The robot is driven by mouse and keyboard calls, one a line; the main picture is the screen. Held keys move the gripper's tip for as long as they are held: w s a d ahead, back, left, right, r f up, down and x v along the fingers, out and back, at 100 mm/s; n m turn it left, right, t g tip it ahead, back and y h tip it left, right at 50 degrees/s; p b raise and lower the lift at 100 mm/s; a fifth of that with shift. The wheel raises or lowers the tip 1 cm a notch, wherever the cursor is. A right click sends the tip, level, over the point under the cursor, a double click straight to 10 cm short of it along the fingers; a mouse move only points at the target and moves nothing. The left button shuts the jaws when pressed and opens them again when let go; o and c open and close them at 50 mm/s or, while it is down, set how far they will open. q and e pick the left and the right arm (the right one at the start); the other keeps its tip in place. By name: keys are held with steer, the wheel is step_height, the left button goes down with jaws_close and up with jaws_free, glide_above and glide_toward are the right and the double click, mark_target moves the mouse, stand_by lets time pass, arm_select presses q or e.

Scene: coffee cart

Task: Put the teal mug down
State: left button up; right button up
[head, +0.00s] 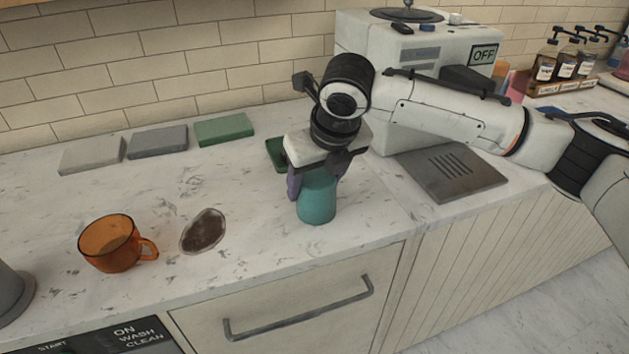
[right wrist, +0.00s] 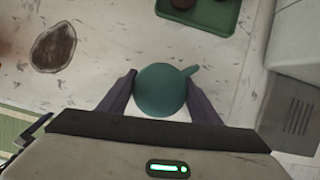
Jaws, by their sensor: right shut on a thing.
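The teal mug (head: 316,200) is between the fingers of my right gripper (head: 317,185), near the front of the marble counter (head: 250,240). In the right wrist view the mug (right wrist: 160,90) is a round teal shape with its handle pointing to the upper right. My right gripper (right wrist: 162,95) is shut on it, one finger on each side. The mug's base looks on or very close to the counter; I cannot tell if it touches. The gripper hides its upper part in the head view. My left gripper is not in view.
An orange glass mug (head: 110,243) and a brown stain (head: 204,231) are left of the teal mug. A green tray (head: 275,154) is just behind it. The coffee machine (head: 420,50) with its metal drip plate (head: 450,172) is right. Several flat blocks (head: 158,141) lie along the wall.

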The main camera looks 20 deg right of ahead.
steer(key=shift+r, duration=0.1)
steer(key=o, duration=1.3)
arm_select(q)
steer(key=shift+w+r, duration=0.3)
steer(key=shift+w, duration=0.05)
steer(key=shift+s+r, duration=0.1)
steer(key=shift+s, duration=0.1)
arm_select(e)
steer(key=v, duration=1.2)
